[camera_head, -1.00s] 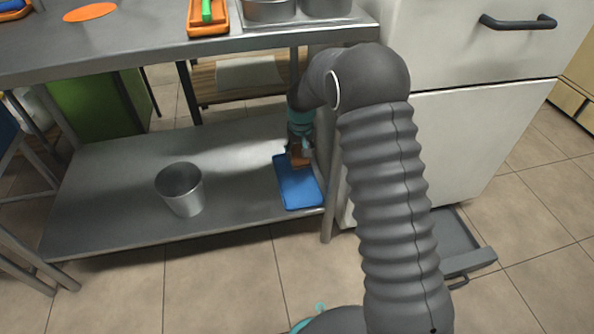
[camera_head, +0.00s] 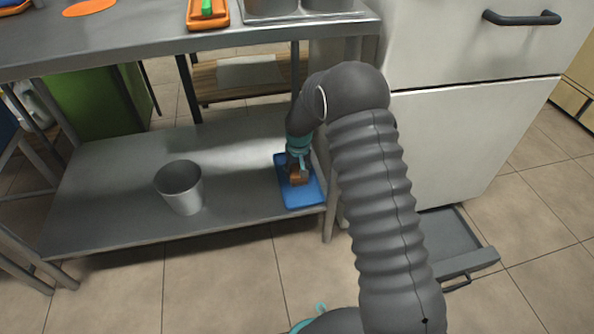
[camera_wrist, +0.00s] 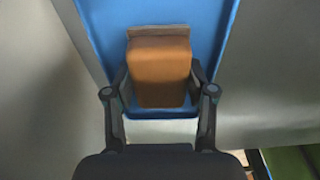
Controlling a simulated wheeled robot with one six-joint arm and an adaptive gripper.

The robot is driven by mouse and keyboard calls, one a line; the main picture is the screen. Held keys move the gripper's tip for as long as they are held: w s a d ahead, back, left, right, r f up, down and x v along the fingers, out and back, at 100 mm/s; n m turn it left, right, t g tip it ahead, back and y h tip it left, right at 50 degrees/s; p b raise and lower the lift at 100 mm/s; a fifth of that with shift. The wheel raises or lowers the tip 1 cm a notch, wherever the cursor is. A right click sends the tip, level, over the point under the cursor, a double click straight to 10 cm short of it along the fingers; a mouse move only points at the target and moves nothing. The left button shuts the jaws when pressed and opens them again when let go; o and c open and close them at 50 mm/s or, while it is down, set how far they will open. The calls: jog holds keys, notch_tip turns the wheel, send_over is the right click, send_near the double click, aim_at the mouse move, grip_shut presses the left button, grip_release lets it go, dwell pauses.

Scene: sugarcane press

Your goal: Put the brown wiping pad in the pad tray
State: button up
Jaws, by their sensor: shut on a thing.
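The brown wiping pad (camera_head: 300,178) is held in my gripper (camera_head: 298,168), over the blue pad tray (camera_head: 307,202) on the lower steel shelf. In the wrist view the pad (camera_wrist: 160,72) sits between the two dark fingers of my gripper (camera_wrist: 160,78), which are shut on its sides. The tray's blue floor (camera_wrist: 212,30) shows behind and around the pad. I cannot tell whether the pad's underside touches the tray. My arm hides part of the tray's surroundings on the right.
A metal bucket (camera_head: 181,188) stands on the lower shelf (camera_head: 110,205), left of the tray, with bare shelf between them. A table leg (camera_head: 330,222) stands close to the tray's right. The upper worktop (camera_head: 130,45) lies above. A white cabinet (camera_head: 470,140) stands at right.

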aim_at(298, 173)
jog(key=o, duration=1.2)
jog(key=r, duration=0.4)
jog(key=s+r+p, duration=0.1)
jog(key=r, duration=0.7)
jog(key=shift+s+d+p, duration=0.2)
jog(key=shift+p, duration=0.15)
